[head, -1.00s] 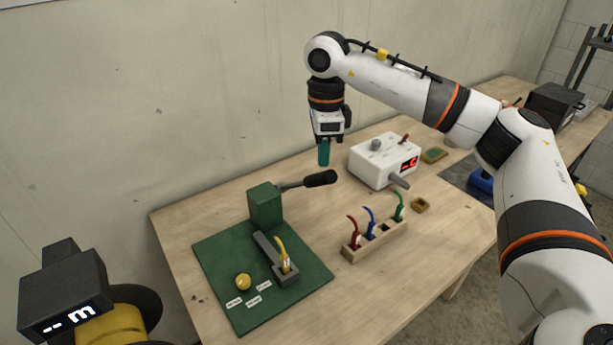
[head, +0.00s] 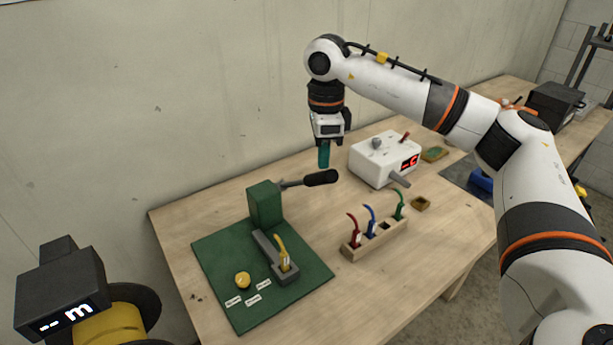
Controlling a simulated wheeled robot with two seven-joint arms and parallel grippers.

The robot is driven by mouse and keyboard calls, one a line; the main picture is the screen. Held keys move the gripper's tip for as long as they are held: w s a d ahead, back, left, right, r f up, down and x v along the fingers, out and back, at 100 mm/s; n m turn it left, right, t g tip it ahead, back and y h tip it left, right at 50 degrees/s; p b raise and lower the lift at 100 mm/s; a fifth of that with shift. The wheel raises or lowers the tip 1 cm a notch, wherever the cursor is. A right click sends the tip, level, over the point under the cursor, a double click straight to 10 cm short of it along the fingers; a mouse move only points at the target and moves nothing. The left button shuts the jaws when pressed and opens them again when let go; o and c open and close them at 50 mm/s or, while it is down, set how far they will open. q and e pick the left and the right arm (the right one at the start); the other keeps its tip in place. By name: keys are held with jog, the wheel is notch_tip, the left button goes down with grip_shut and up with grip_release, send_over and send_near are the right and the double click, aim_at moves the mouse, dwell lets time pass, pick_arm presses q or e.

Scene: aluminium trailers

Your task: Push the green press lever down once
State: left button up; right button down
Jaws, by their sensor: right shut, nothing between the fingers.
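The green press (head: 265,205) stands at the back of a green mat (head: 215,261) on the wooden table. Its lever (head: 319,178) sticks out to the right and ends in a thick black grip, raised above the table. A yellow tool (head: 282,252) stands in the grey holder (head: 287,274) in front of the press. My right gripper (head: 324,156) points down with its teal fingers shut and empty. In the picture its tips sit just above the black grip; I cannot tell whether they touch it. My left gripper is not in view.
A wooden rack (head: 375,241) with red, blue and green tools stands right of the mat. A white box with a red display (head: 384,160) stands behind it. A yellow knob (head: 243,280) and small labels (head: 253,300) lie on the mat. The table's front right is clear.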

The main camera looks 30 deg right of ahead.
notch_tip(320, 180, down, 15)
jog(key=b, duration=1)
dwell(1.4)
jog(key=shift+s, duration=0.1)
jog(key=shift+r+p, duration=5.8)
jog(key=shift+r, duration=2.45)
